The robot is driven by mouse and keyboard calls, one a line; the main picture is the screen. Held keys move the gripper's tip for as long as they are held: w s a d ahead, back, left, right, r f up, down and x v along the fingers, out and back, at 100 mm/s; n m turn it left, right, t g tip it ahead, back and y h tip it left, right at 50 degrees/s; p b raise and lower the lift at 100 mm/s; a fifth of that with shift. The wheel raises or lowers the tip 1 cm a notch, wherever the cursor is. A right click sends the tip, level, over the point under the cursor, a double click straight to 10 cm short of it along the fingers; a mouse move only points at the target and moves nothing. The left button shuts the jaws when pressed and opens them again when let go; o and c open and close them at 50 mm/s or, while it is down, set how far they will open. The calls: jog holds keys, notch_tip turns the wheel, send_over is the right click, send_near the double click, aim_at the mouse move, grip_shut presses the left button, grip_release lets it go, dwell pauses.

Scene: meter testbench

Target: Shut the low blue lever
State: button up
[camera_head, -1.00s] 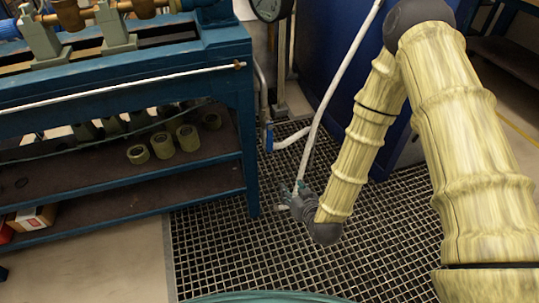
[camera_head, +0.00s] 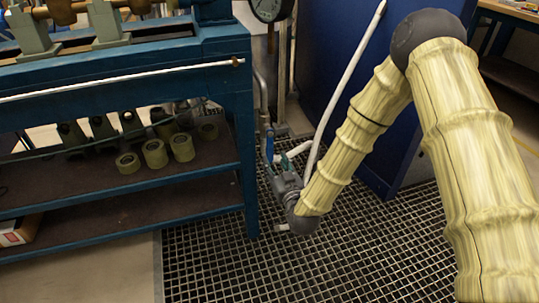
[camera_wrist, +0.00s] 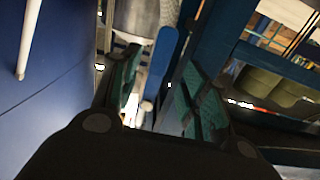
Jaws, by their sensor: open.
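The low blue lever (camera_head: 269,146) is a small upright blue handle on the pipework by the bench's right leg. In the wrist view the blue lever (camera_wrist: 160,62) runs lengthwise in the gap between my green finger pads, in front of a pale pipe. My gripper (camera_head: 279,173) is low beside the lever in the head view. In the wrist view my gripper (camera_wrist: 158,88) is open, with one finger on each side of the lever. I cannot tell whether either finger touches it.
The blue bench (camera_head: 246,130) stands close on the left, with several cylindrical parts (camera_head: 154,153) on its shelf. A white pipe (camera_head: 345,85) slants up just right of my gripper. A dark blue cabinet (camera_head: 325,60) stands behind. Floor grating (camera_head: 370,250) lies open in front.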

aim_at(270, 153)
jog(key=b+x, duration=0.1)
jog(key=x, duration=0.5)
jog(key=shift+w, duration=0.2)
grip_shut()
